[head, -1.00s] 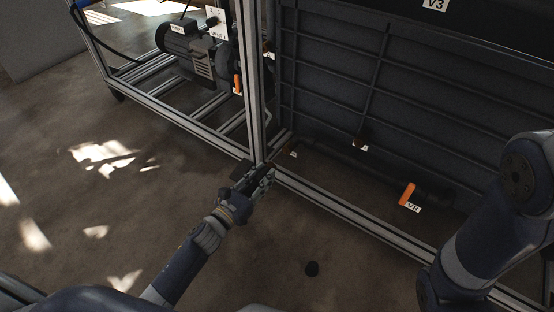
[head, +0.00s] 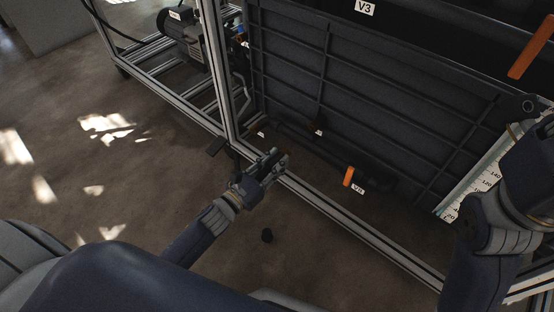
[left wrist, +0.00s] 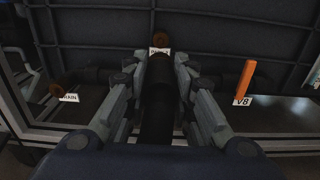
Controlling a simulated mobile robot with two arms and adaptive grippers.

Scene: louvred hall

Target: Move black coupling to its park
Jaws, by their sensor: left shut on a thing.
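My left gripper (head: 272,160) is shut and reaches over the lower rail of the metal frame in the head view. In the left wrist view, the left gripper (left wrist: 160,75) has its fingers on both sides of a dark cylinder, the black coupling (left wrist: 158,115). Beyond its far end are a small white label (left wrist: 160,50), too small to read surely, and a brownish round end (left wrist: 158,41). I cannot tell whether the coupling touches them. In the head view, the gripper mostly hides the coupling. My right arm shows at the right; its gripper is out of view.
The orange handle of V8 (head: 348,176) stands right of the gripper, and shows in the wrist view (left wrist: 245,80). A drain label (left wrist: 69,97) is at the left. A dark ribbed tank (head: 330,90) stands behind.

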